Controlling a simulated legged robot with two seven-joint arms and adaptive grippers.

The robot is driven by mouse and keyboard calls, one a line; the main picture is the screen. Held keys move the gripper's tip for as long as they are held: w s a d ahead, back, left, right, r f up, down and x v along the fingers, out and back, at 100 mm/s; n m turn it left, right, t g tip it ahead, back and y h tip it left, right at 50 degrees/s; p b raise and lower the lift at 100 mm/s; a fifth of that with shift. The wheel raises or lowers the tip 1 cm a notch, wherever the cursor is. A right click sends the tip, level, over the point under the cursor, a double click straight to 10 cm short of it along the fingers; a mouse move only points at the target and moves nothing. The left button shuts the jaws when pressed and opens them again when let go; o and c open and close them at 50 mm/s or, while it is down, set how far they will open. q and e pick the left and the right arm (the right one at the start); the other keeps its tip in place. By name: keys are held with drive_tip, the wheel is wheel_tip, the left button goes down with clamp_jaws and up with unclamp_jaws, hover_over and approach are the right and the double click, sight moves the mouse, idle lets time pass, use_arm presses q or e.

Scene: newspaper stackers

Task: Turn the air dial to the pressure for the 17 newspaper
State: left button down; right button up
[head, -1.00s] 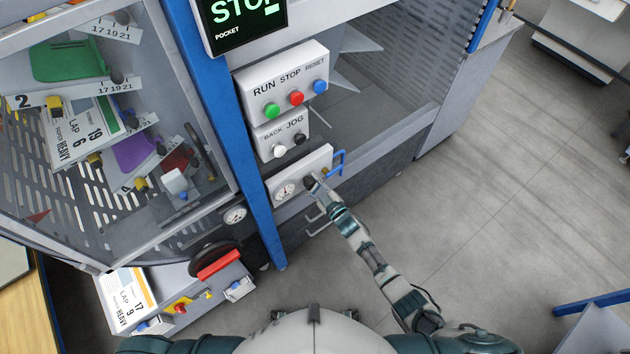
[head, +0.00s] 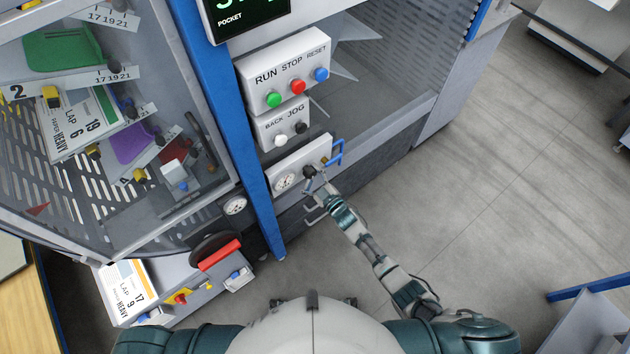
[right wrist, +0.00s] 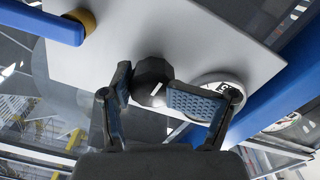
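The air dial is a black knob (head: 309,172) on a white panel below the jog buttons. A round white gauge (head: 285,181) sits left of it; the gauge's needle is too small to read. My right gripper (head: 316,185) is at the knob. In the right wrist view the knob (right wrist: 153,80) shows a white mark and lies between the parted fingertips (right wrist: 148,92); contact cannot be told. A sheet (head: 127,290) at lower left reads 17, LAP 9, HEAVY. My left gripper is not in view.
A blue bar handle (head: 337,153) sticks out at the panel's right end. Green, red and blue buttons (head: 297,87) sit above. A blue post (head: 235,130) runs along the left. A red-handled wheel (head: 219,254) is lower left. Open floor (head: 480,190) lies right.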

drive_tip(key=v, duration=1.1)
drive_tip(key=shift+s, duration=0.25)
drive_tip(key=shift+d+f, duration=0.15)
